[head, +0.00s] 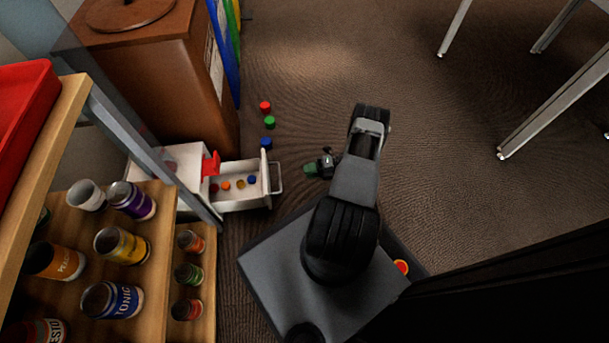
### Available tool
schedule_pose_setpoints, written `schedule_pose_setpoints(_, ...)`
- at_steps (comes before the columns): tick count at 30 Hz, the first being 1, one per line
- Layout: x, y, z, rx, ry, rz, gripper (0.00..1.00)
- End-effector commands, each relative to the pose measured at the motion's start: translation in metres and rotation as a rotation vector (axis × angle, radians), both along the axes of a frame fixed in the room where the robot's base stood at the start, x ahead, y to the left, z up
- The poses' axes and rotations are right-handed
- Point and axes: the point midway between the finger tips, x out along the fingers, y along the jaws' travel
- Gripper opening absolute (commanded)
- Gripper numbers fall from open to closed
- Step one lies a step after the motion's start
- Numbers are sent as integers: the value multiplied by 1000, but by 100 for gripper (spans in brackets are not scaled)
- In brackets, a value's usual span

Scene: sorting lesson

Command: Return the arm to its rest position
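My arm reaches up from my base in the head view and bends over toward the left. My gripper (313,168) hangs above the carpet, just right of the open drawer's handle and apart from it. A dark green patch shows at its tip. I cannot tell if this is part of the gripper or a held thing, nor if the fingers are open or shut.
A white drawer (240,202) stands open with several small coloured pieces inside. Red (265,106), green (269,122) and blue (266,143) pieces lie on the carpet. Shelves with cans (122,245) stand at left; table legs (550,110) at upper right. Carpet between is clear.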

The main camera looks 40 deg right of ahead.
Motion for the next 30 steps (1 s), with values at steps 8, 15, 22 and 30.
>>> schedule_pose_setpoints(8,-1,-7,2,-1,0,9,37)
schedule_pose_setpoints(15,-1,-7,2,-1,0,8,37)
schedule_pose_setpoints(22,-1,-7,2,-1,0,8,37)
schedule_pose_setpoints(30,39,-23,56,-97,51,-77,37)
